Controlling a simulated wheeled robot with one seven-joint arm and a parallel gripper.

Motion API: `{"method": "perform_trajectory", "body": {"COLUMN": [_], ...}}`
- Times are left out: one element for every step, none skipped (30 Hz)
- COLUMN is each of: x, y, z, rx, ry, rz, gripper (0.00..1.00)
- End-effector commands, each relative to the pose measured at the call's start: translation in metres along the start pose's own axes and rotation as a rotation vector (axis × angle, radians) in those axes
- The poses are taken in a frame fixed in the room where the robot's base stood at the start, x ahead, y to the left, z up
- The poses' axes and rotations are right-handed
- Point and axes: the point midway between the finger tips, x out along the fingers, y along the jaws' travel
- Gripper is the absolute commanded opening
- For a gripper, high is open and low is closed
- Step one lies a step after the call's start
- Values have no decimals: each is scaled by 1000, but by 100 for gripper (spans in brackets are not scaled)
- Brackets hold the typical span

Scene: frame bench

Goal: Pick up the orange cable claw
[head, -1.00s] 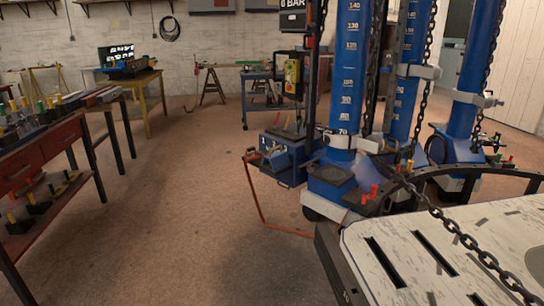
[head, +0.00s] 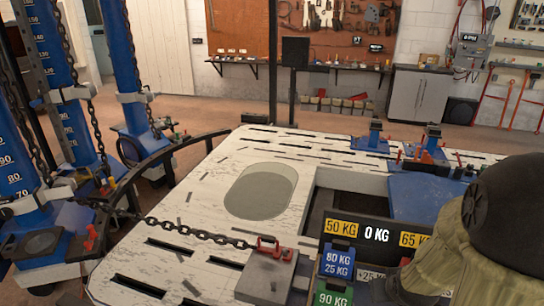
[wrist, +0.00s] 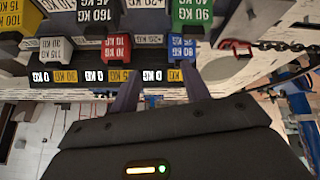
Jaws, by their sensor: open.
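I cannot pick out a plainly orange cable claw. A red claw-like fitting (head: 270,246) sits on a grey block (head: 266,277) at the end of a chain on the bench, in the head view. A red fitting also shows at the right of the wrist view (wrist: 236,47); it looks like the same one. My gripper (wrist: 158,84) is open in the wrist view, with nothing visible between its fingers, near the rows of labelled weights. In the head view my khaki-covered arm fills the lower right and hides part of the bench; my fingertips are hidden there.
Labelled weights, including a blue one (head: 337,262) and a green one (head: 331,293), crowd the bench beside my arm. The chain (head: 190,233) crosses the slotted white bench top (head: 205,197). Blue posts (head: 62,105) stand at the left. Blue stands sit at the bench's far side.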

Motion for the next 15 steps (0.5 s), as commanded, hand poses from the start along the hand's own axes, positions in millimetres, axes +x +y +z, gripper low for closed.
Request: {"method": "perform_trajectory", "body": {"x": [-34,-46,-63,-76,-88,-103,-113,-122,-132,-137,-142,-145,-147,-147,-147], "y": [-13,-21,-32,-39,-47,-56,-62,-68,-74,-77,-80,-83,-84,-85,-86], "z": [-13,-13,-14,-13,-13,-11,-9,-8,-5,-4,-2,0,1,2,3], "rx": [-6,-4,-1,2,4,6,8,8,10,11,12,13,14,14,15], "ry": [-36,-65,-103,-132,-159,-194,-219,-240,-265,-281,-293,-307,-313,-318,-321], "rz": [-15,-23,-35,-45,-55,-68,-77,-85,-95,-101,-107,-111,-113,-114,-115], "gripper": [46,46,46,46,46,46,46,46,46,46,46,46,46,46,46]}}
